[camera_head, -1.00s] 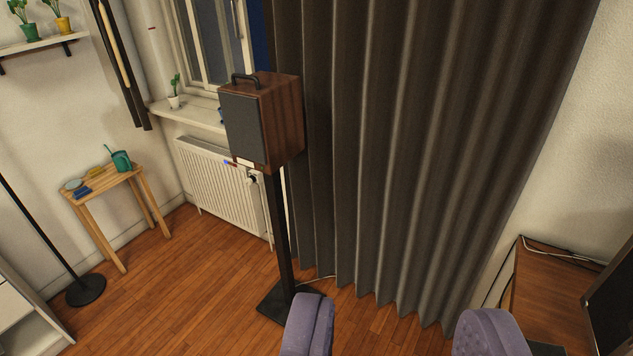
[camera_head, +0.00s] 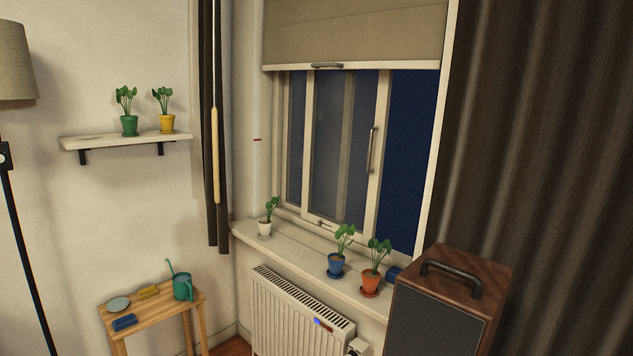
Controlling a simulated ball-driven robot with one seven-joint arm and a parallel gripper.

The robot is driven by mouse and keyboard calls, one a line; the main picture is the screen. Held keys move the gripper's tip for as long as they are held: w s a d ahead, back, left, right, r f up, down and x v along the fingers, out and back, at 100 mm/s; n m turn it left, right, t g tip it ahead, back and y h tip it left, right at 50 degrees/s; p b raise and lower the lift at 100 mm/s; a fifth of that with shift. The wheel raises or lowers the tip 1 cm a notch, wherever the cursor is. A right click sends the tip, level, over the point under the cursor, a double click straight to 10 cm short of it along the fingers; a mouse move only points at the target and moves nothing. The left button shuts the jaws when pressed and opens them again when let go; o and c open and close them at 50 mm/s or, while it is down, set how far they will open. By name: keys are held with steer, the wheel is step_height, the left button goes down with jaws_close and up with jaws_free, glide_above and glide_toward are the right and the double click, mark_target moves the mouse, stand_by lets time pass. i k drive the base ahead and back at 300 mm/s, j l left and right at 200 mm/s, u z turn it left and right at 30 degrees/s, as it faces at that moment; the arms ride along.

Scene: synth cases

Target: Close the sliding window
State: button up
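The sliding window (camera_head: 383,130) is in the wall at the upper middle, right of the corner. Its cream-framed sash carries a vertical handle (camera_head: 371,150) on its right stile. The sash stands toward the left, overlapping another framed pane behind it. Right of the sash is a dark blue gap (camera_head: 410,150) with no pane visible in it, so the window stands open there. My gripper is not in view.
A blind (camera_head: 355,30) covers the window's top. Potted plants, blue (camera_head: 336,265), orange (camera_head: 370,283) and white (camera_head: 265,229), stand on the sill (camera_head: 300,243). A radiator (camera_head: 295,315) is below. A speaker (camera_head: 445,305) and dark curtain (camera_head: 540,150) are at right.

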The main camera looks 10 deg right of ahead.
mark_target(347, 112)
steer(key=i, duration=2.15)
steer(key=i+j+z, duration=0.1)
steer(key=i+z, duration=0.15)
steer(key=i, duration=0.3)
steer(key=i+j+z, duration=0.3)
steer(key=i, duration=0.2)
steer(key=i+j+z, duration=0.25)
steer(key=i, duration=0.25)
